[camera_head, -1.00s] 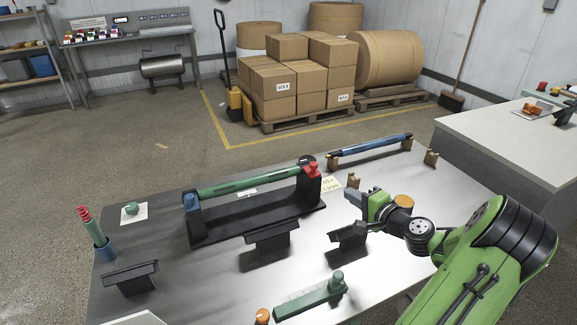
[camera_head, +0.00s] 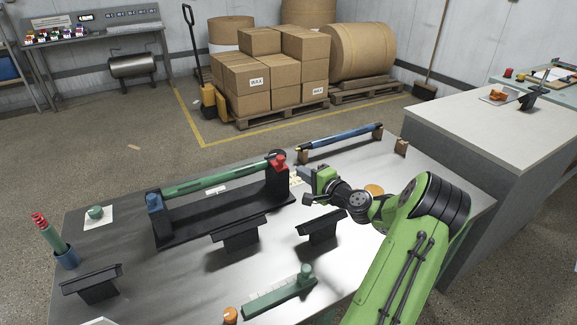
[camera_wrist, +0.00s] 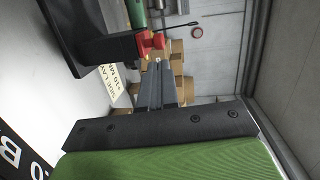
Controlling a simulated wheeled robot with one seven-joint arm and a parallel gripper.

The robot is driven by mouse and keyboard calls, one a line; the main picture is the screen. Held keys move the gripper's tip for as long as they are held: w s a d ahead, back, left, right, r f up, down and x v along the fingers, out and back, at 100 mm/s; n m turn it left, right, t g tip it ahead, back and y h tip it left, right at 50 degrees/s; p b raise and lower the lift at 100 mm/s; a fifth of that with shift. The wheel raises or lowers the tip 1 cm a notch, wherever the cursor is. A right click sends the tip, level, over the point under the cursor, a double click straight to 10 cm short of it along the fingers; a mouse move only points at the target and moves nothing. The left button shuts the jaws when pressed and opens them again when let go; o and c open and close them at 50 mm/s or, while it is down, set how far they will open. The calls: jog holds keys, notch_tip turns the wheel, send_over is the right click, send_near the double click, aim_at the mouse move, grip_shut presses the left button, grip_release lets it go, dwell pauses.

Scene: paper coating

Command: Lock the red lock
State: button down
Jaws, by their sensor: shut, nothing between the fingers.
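The red lock (camera_head: 277,162) sits on the right end of a black stand (camera_head: 215,218), at the end of a green roller (camera_head: 222,178). A blue lock (camera_head: 154,203) sits at the stand's left end. My gripper (camera_head: 302,172) is just right of the red lock, apart from it, with its fingers pointing left toward it. In the wrist view, the shut, empty fingers (camera_wrist: 158,66) point up at the red lock (camera_wrist: 150,43), which shows just beyond their tips. Whether they touch it there is hard to tell.
A blue roller (camera_head: 340,136) lies on wooden rests behind my gripper. Black supports (camera_head: 235,232) and a green tool with a knob (camera_head: 280,294) stand on the table's front. A taller grey counter (camera_head: 490,125) is at the right.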

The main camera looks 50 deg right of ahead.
aim_at(283, 160)
jog(key=w, duration=0.5)
jog(key=w+d+f+b, duration=0.1)
jog(key=w, duration=0.1)
jog(key=shift+w+d, duration=0.1)
jog(key=shift+w, duration=0.15)
jog(key=w, duration=0.2)
jog(key=w+d+p, duration=0.1)
jog(key=w, duration=0.1)
jog(key=shift+w+d+r, duration=0.1)
jog(key=shift+w+d, duration=0.1)
jog(key=shift+w, duration=0.05)
jog(key=shift+r, duration=0.1)
